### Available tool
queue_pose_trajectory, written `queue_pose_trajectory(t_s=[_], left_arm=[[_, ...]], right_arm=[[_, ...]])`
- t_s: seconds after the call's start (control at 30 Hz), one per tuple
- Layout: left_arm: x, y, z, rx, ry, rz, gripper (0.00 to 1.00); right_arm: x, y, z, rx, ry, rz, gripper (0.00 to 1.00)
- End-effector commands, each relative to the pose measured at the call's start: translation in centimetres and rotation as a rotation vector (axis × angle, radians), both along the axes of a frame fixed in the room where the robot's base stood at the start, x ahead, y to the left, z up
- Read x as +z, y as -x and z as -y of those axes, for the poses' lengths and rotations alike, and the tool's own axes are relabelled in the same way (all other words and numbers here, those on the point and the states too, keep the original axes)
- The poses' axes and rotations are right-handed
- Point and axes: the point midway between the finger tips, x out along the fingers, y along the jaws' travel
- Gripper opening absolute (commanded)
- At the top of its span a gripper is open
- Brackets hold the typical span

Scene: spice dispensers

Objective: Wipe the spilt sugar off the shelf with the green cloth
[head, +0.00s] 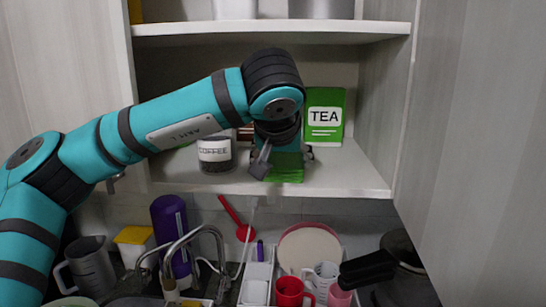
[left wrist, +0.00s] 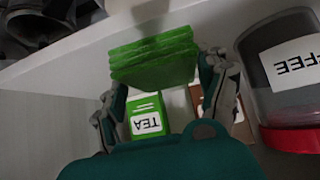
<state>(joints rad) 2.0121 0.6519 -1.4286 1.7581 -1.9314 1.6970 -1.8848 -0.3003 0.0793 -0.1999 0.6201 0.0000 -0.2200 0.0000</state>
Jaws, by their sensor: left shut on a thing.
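The green cloth (head: 287,173) is a folded stack, low over the middle shelf (head: 345,180) near its front edge. My left gripper (head: 284,158) is shut on it from above. In the left wrist view the cloth (left wrist: 153,57) sits between the two fingertips (left wrist: 160,85). I cannot tell whether the cloth touches the shelf. I cannot make out any spilt sugar; my arm and the cloth hide part of the shelf. My right gripper is not in view.
A coffee jar (head: 215,155) stands just left of the gripper. A green tea box (head: 324,116) stands behind to the right, and a brown box (left wrist: 215,110) is behind the gripper. Shelf right of the cloth is clear. Below are a tap (head: 205,235), mugs (head: 290,291) and dishes.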

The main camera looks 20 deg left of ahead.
Motion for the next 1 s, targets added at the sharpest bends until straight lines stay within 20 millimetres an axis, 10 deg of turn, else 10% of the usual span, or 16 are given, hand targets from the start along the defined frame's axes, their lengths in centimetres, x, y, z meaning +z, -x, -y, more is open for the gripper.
queue_pose_trajectory(t_s=[1.0], left_arm=[[3.9,-0.1,0.4,-0.001,0.000,-0.003,0.46]], right_arm=[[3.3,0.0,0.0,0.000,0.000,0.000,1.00]])
